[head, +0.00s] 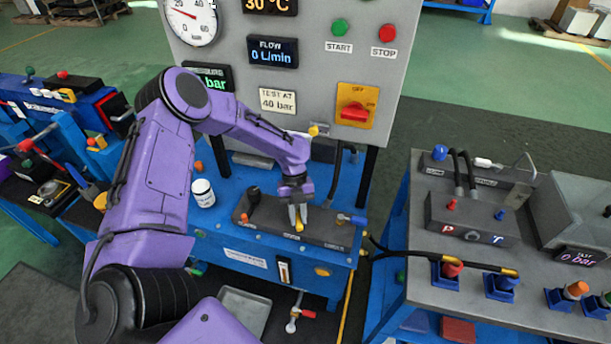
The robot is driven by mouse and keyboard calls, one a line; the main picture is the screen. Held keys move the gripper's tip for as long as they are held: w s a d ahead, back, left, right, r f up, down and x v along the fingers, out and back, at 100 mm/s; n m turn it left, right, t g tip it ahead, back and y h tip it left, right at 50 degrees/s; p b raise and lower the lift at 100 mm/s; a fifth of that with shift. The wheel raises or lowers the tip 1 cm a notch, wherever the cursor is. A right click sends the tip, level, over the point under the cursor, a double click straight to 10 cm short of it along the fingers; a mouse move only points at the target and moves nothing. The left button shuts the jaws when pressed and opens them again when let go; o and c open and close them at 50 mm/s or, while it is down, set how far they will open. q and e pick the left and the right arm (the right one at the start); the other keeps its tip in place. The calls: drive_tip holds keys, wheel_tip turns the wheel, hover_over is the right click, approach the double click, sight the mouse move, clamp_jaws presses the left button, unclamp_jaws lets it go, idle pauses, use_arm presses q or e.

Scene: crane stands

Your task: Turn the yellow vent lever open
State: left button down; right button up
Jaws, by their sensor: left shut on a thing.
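The yellow vent lever (299,226) stands on a dark valve block (264,229) on the blue bench in the middle of the head view. My left gripper (298,217) comes down on it from above and is shut on it. The fingers hide part of the lever, so its exact angle is hard to tell. A black knob (254,195) is to the left on the same block, and a blue-handled fitting (352,219) is at its right end. My right gripper is not in view.
A grey panel stands behind, with a gauge (191,18), displays, and a red switch on a yellow plate (355,112). A white jar (203,194) is left of the block. A second bench with hoses and a P/T block (470,220) is to the right.

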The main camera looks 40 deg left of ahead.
use_arm(q)
drive_tip(key=m, duration=0.1)
drive_tip(key=a+m, duration=0.1)
drive_tip(key=shift+s+m+g+y, duration=0.3)
drive_tip(key=shift+s+g+y, duration=0.05)
drive_tip(key=shift+g+y, duration=0.05)
drive_tip(key=shift+s+a+m+y, duration=0.15)
drive_tip(key=shift+a+m+y, duration=0.1)
drive_tip(key=shift+m, duration=0.4)
drive_tip(key=shift+s+a+m+y, duration=0.1)
drive_tip(key=shift+a+m+y, duration=0.15)
drive_tip(key=shift+m, duration=0.4)
drive_tip(key=c, duration=1)
unclamp_jaws()
